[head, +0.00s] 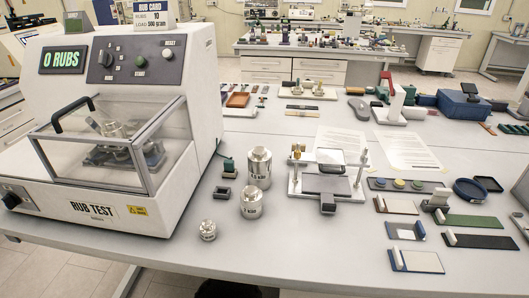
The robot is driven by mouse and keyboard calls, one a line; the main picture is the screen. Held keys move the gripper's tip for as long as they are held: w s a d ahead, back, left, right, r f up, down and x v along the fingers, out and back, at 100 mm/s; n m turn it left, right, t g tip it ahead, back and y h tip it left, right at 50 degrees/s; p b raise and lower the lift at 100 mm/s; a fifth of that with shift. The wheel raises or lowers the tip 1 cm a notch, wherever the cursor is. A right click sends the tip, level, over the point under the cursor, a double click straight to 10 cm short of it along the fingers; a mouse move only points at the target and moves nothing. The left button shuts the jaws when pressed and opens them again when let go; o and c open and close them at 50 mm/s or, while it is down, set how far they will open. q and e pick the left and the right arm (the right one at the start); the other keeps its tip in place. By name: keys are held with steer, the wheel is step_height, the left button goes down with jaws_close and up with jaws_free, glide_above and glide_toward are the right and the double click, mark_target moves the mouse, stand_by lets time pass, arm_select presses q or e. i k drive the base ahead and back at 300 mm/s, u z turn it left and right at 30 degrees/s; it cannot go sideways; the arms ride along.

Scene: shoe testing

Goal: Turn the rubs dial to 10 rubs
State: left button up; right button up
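The white rub test machine (190,120) stands at the left of the table. Its rubs dial (105,58) is a small dark knob on the upper front panel; its pointer setting is too small to read. Left of the dial, a display (62,60) reads "0 RUBS" in green. Right of it are a green button (140,61) and a pale button (168,54). A card (150,12) on top reads "RUB CARD", rubs 10, load 500 gram. Neither of my grippers is in view.
A clear cover (110,150) with a black handle (75,113) closes the machine's front, below the panel. Metal weights (259,168) and a small stand (328,185) are right of the machine. Papers and sample pads lie farther right. The space before the dial is clear.

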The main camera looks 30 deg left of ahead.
mark_target(106, 60)
steer(key=u, duration=1.65)
